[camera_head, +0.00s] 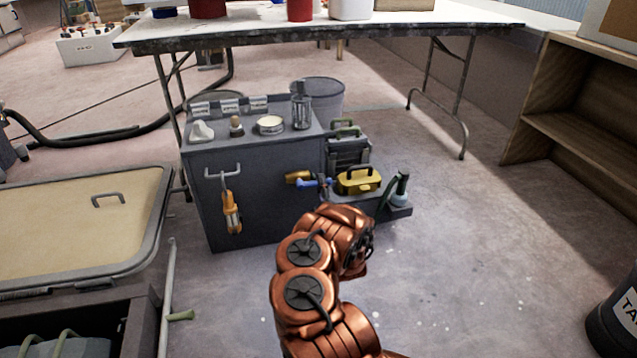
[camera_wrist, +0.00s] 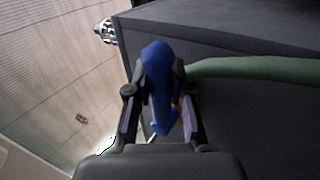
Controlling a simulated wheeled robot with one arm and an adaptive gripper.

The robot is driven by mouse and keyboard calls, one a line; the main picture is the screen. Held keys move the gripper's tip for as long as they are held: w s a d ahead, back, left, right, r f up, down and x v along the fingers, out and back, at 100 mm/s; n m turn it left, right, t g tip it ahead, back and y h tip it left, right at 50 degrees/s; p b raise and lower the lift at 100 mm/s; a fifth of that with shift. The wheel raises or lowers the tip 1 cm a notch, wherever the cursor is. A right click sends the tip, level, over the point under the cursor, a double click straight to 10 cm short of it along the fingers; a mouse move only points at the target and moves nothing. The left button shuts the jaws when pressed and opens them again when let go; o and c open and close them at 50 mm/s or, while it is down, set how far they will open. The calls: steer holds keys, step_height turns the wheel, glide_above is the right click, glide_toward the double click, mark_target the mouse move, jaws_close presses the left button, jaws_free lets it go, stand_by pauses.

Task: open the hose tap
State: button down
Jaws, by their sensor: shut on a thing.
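The hose tap (camera_head: 299,177) is a brass body on the grey cabinet's side, with a blue lever (camera_head: 314,183) pointing right in the head view. In the wrist view, the blue lever (camera_wrist: 158,75) stands between the two fingers of my gripper (camera_wrist: 160,105). The fingers are shut on it from both sides. A green hose (camera_wrist: 250,69) runs to the right behind the lever. The brass body is mostly hidden in the wrist view. In the head view, my copper arm hides most of the gripper.
The grey cabinet (camera_head: 262,208) carries small items on top and an orange-handled tool (camera_head: 231,212) on its front. A yellow case (camera_head: 358,181) stands right of the tap. A folding table (camera_head: 330,35) stands behind. The floor to the right is mostly clear.

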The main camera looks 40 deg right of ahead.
steer(key=c, duration=1.3)
jaws_free()
steer(key=shift+s+d+f+h, duration=0.15)
steer(key=shift+s+d+h, duration=0.15)
steer(key=shift+s+d, duration=0.4)
steer(key=shift+o, duration=1.4)
steer(key=shift+w+a, duration=0.2)
steer(key=shift+w, duration=0.05)
steer(key=shift+w+a, duration=0.1)
steer(key=shift+a, duration=0.05)
steer(key=shift+r, duration=5.1)
